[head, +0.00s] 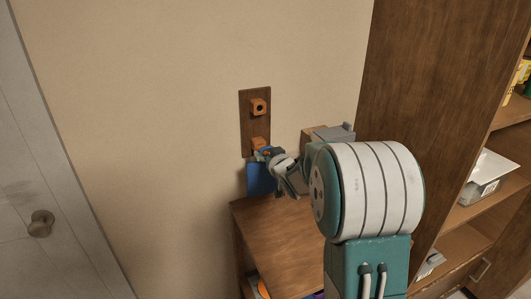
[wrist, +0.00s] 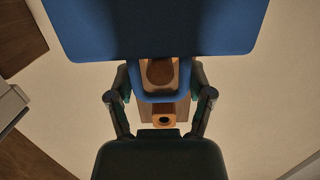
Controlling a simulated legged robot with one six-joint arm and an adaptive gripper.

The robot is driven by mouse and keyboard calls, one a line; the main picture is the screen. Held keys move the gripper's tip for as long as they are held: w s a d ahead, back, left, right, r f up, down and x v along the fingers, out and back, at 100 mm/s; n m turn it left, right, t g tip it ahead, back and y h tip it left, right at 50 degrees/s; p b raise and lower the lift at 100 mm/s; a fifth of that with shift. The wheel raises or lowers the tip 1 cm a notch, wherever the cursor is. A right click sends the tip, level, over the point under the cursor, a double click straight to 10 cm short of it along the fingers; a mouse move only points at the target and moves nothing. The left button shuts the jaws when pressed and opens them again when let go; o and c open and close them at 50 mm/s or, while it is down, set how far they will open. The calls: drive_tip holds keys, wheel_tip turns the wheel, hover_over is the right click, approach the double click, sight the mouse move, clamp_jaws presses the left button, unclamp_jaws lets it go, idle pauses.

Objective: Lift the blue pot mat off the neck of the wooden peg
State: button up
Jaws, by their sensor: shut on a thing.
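The blue pot mat (head: 261,179) hangs against the wall below the lower wooden peg (head: 259,143). In the wrist view the mat (wrist: 155,28) fills the top, and its narrower loop (wrist: 160,98) frames the lower peg (wrist: 160,72). My gripper (head: 268,153) is at the loop, just under the lower peg, with one finger on each side of it, shut on the mat. Whether the loop touches the peg's neck I cannot tell. The fingertips are partly hidden behind the mat in the wrist view.
The dark wooden board (head: 247,122) on the wall also bears an upper peg (head: 258,107). A low wooden cabinet (head: 278,238) stands below, with a box (head: 315,137) at its back. A tall wooden cabinet with open shelves (head: 487,218) stands right. A door (head: 60,200) is at left.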

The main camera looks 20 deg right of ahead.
drive_tip(key=shift+s+r, duration=0.15)
drive_tip(key=shift+s, duration=1.05)
drive_tip(key=s, duration=0.6)
drive_tip(key=shift+f, duration=0.2)
idle(0.5)
